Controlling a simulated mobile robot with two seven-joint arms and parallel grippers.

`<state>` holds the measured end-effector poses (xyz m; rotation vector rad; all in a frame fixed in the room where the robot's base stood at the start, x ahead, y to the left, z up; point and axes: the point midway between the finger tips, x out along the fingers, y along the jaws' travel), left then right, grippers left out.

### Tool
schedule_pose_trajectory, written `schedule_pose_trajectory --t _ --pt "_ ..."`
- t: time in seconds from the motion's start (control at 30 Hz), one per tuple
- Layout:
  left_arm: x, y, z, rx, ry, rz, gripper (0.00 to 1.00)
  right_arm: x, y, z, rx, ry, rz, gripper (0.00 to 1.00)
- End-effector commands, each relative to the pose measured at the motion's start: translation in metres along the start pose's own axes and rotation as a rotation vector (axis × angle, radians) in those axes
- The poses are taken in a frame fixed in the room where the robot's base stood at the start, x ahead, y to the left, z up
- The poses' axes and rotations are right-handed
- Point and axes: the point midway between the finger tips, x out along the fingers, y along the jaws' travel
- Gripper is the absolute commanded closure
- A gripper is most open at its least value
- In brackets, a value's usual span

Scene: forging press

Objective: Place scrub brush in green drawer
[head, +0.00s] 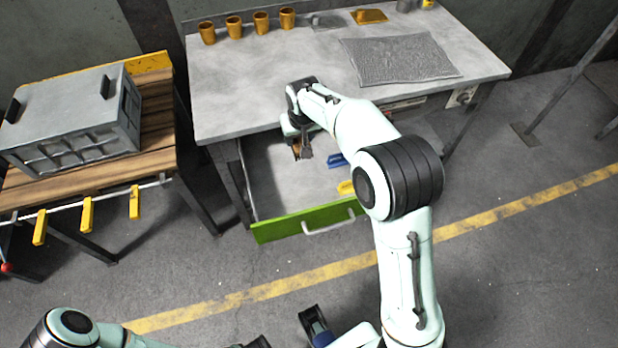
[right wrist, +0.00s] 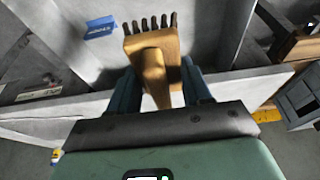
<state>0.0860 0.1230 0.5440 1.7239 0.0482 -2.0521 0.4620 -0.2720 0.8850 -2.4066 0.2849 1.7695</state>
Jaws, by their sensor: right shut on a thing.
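The scrub brush (right wrist: 153,48) has a tan wooden body and dark bristles, and my right gripper (right wrist: 158,88) is shut on it. In the head view my right gripper (head: 305,152) points down over the open drawer, and only a small brown part of the brush shows beside its fingers. The green drawer (head: 285,229) is pulled out under the grey table, with its green front and pale handle towards me. Whether the brush touches the drawer floor I cannot tell.
A blue item (head: 337,160) and a yellow item (head: 346,188) lie in the drawer. The grey tabletop (head: 260,85) overhangs the back of the drawer. A wooden bench (head: 158,130) with a grey metal box (head: 75,120) stands at the left.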

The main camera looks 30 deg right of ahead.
Motion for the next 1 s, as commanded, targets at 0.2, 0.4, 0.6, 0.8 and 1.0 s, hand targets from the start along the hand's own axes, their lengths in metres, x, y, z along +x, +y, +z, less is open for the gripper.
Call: schedule_pose_trajectory --t 0.2,0.4,0.6,0.8,1.0 --pt "0.008 -0.003 0.0 -0.001 -0.002 -0.001 0.57 0.046 0.0 0.016 0.0 -0.007 0.003 0.85" --pt "0.013 -0.004 -0.003 -0.001 0.006 0.001 0.57 0.098 0.0 0.032 0.0 -0.006 0.002 0.85" --pt "0.017 -0.004 -0.005 0.001 0.013 0.003 0.57 0.137 0.0 0.043 0.001 -0.002 0.001 0.85" --pt "0.018 -0.004 -0.006 0.001 0.016 0.003 0.57 0.15 0.0 0.047 -0.001 0.0 0.0 0.85" --pt "0.021 -0.005 -0.008 0.001 0.021 0.004 0.57 0.176 0.0 0.055 0.001 -0.003 0.001 0.85"
